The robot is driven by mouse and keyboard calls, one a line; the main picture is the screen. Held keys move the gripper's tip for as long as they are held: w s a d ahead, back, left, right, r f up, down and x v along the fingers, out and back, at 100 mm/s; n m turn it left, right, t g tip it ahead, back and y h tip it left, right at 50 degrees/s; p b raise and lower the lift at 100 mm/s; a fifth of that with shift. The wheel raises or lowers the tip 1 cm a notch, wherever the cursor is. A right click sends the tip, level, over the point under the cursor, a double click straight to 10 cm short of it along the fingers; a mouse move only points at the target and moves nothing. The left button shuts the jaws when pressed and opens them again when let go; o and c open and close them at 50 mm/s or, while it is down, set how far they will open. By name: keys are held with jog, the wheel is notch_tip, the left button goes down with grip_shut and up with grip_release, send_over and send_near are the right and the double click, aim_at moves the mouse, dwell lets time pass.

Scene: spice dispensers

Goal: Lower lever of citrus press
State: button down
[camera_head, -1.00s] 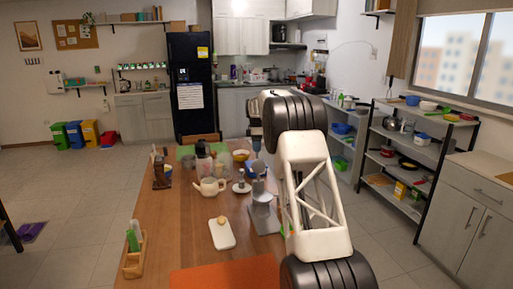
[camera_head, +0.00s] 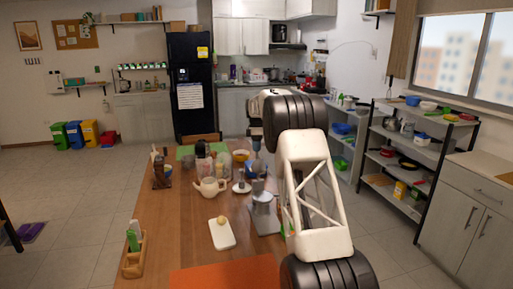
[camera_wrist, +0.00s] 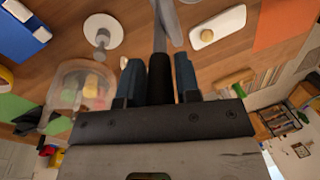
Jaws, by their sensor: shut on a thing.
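The grey metal citrus press (camera_head: 264,216) stands on the wooden table in the head view, left of my white arm. Its metal lever (camera_wrist: 167,22) runs up the middle of the wrist view and ends in a dark cylindrical handle (camera_wrist: 160,78). My gripper (camera_wrist: 159,62) is shut on this handle, with one blue finger on each side of it. In the head view, my gripper (camera_head: 256,146) is small and partly hidden behind my arm. The press's base is not clear in the wrist view.
A white board (camera_head: 222,233) with a small yellowish round thing lies left of the press. An orange mat (camera_head: 225,278) and a wooden holder (camera_head: 133,258) are nearer. Table between board and holder is clear.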

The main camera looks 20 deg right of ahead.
jog(key=shift+s, duration=0.25)
jog(key=shift+s+r+t, duration=0.15)
jog(key=shift+s+t, duration=0.55)
jog(key=shift+s, duration=0.3)
jog(key=shift+s+r+t, duration=0.1)
jog(key=shift+s+t, duration=0.6)
jog(key=shift+s, duration=0.25)
jog(key=s+f+t, duration=0.4)
jog(key=s+t, duration=0.4)
jog(key=s, duration=0.3)
jog(key=shift+f, duration=0.4)
jog(key=c, duration=0.8)
grip_release()
